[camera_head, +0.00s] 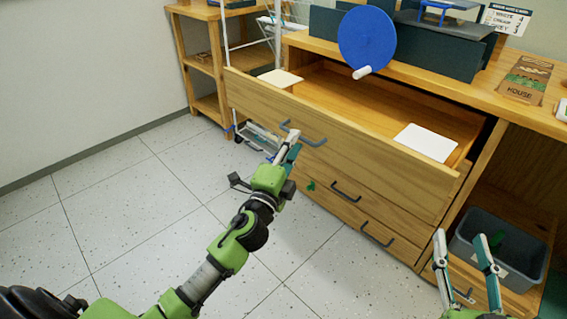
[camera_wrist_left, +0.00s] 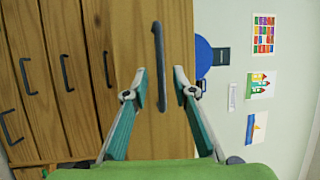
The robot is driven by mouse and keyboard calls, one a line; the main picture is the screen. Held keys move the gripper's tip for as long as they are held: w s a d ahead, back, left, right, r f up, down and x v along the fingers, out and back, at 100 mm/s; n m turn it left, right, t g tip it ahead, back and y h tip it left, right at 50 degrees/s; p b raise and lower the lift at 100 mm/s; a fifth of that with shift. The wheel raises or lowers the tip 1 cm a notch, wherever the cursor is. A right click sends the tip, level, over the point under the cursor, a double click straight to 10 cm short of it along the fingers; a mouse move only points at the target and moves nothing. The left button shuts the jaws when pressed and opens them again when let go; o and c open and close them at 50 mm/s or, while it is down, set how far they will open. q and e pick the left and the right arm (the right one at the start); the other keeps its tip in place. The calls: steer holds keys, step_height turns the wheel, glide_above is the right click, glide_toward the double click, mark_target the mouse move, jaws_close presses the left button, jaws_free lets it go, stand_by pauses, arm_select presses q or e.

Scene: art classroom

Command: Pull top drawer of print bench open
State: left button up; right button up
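The print bench's top drawer (camera_head: 340,148) stands pulled out in the head view, with its inside showing. Its dark blue bar handle (camera_head: 315,140) is on the front, and the handle also shows in the left wrist view (camera_wrist_left: 158,50). My left gripper (camera_head: 291,146) is at the left end of this handle. In the left wrist view my left gripper (camera_wrist_left: 160,86) has its fingers apart, one on each side of the handle's lower part, with gaps visible. My right gripper (camera_head: 466,254) is open and empty at the lower right, away from the drawer.
White sheets lie in the drawer at left and right (camera_head: 426,143). Lower drawers with dark handles (camera_head: 346,192) are shut below. A press with a blue wheel (camera_head: 367,40) stands on the bench top. A grey bin (camera_head: 505,262) sits at right. The floor at left is clear.

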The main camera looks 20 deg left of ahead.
arm_select(q)
steer(key=s+f, duration=0.1)
steer(key=s, duration=0.7)
steer(key=shift+s+d+f, duration=0.15)
steer(key=shift+d+f, duration=0.05)
steer(key=shift+d, duration=0.1)
